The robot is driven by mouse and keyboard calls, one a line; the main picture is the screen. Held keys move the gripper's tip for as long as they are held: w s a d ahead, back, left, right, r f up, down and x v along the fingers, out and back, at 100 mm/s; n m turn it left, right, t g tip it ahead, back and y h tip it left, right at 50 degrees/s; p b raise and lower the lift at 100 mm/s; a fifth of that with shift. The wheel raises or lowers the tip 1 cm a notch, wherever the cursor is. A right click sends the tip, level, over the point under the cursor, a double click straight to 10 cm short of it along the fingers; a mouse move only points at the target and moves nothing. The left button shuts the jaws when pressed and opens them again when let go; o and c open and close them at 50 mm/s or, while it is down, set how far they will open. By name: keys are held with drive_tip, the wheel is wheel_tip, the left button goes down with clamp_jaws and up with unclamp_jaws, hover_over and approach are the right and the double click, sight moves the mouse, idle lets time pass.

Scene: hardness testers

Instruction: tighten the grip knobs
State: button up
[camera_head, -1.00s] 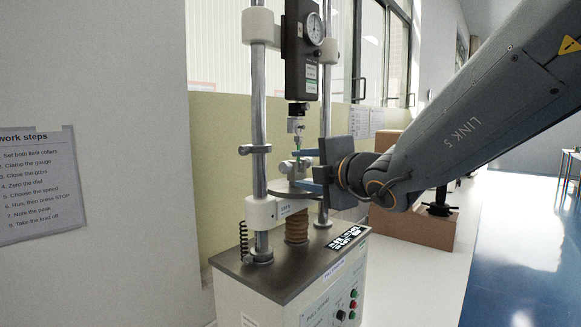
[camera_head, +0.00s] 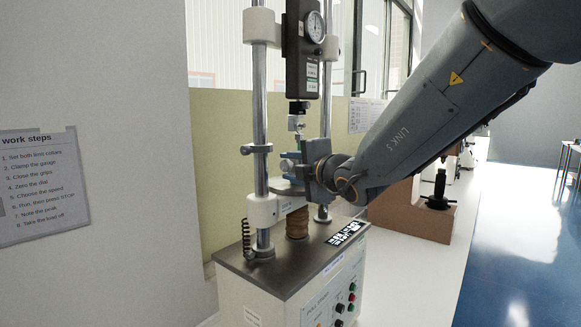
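The pull tester has an upper grip (camera_head: 297,122) hanging under the dial gauge (camera_head: 315,27). A thin greenish piece hangs just below the upper grip. A small grey knob (camera_head: 287,165) shows at the lower grip, low between the columns. My gripper (camera_head: 291,169), with blue fingers, is at the lower grip, right at this knob. The finger gap is small here and partly hidden by my gripper's own body, so I cannot tell whether it is closed on the knob or only around it. The rest of the lower grip is hidden.
Two steel columns (camera_head: 260,95) with collars stand on either side of the grips. The dark base top (camera_head: 285,270) carries a coil and the front has a button panel (camera_head: 340,300). A work steps sheet hangs left.

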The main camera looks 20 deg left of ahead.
drive_tip(key=c, duration=0.7)
drive_tip(key=shift+o, duration=0.2)
drive_tip(key=h+p, duration=0.1)
drive_tip(key=p, duration=0.2)
drive_tip(key=shift+s+r+n+g, duration=0.1)
drive_tip(key=shift+r+n+g, duration=0.2)
drive_tip(key=shift+r+g, duration=0.1)
drive_tip(key=shift+a+f+g+h+p, duration=0.1)
drive_tip(key=shift+g+h+p, duration=0.3)
drive_tip(key=shift+h+p, duration=0.6)
drive_tip(key=o, duration=1)
drive_tip(key=shift+o, duration=0.2)
drive_tip(key=v, duration=0.7)
drive_tip(key=shift+s+d+b, duration=0.2)
drive_tip(key=shift+d+b, duration=0.15)
drive_tip(key=shift+d, duration=0.05)
